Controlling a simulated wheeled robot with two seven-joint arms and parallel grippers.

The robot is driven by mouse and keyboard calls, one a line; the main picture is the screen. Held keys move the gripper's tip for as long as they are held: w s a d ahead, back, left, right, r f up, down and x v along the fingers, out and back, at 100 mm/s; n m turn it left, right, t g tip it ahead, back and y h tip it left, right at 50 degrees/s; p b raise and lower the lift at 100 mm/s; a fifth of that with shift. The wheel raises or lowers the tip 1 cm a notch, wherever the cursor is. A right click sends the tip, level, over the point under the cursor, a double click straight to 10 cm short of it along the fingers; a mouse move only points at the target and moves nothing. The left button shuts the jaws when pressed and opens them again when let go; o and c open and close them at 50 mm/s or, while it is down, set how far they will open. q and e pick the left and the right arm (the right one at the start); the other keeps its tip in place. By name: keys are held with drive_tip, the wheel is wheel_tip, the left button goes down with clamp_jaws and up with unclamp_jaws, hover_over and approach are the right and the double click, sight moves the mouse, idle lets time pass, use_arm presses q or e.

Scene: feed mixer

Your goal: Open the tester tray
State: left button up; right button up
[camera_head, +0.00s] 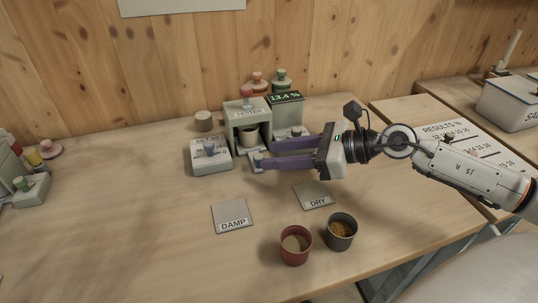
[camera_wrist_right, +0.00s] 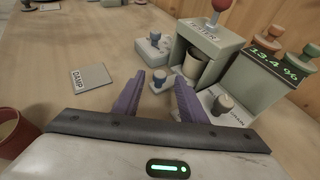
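The tester (camera_head: 247,112) is a grey-green box with an open front bay, a red knob on top and a dark display reading 13.4 %. A cup (camera_wrist_right: 192,66) sits in the bay. A small grey knob (camera_wrist_right: 159,80) on a low pale piece is in front of the bay; whether this piece is the tray, and how far out it is, I cannot tell. My right gripper (camera_head: 266,153) is open, its purple fingers in front of the tester. In the wrist view the fingertips (camera_wrist_right: 158,87) lie either side of the knob; contact is not clear. My left gripper is out of view.
A knobbed block (camera_head: 210,153) stands left of the tester, and another knobbed block (camera_wrist_right: 222,104) right of my fingers. DAMP (camera_head: 232,215) and DRY (camera_head: 314,194) plates lie in front. A red cup (camera_head: 295,246) and a dark cup (camera_head: 341,231) stand nearer. The left tabletop is mostly clear.

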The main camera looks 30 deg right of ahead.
drive_tip(key=shift+x, duration=1.3)
clamp_jaws()
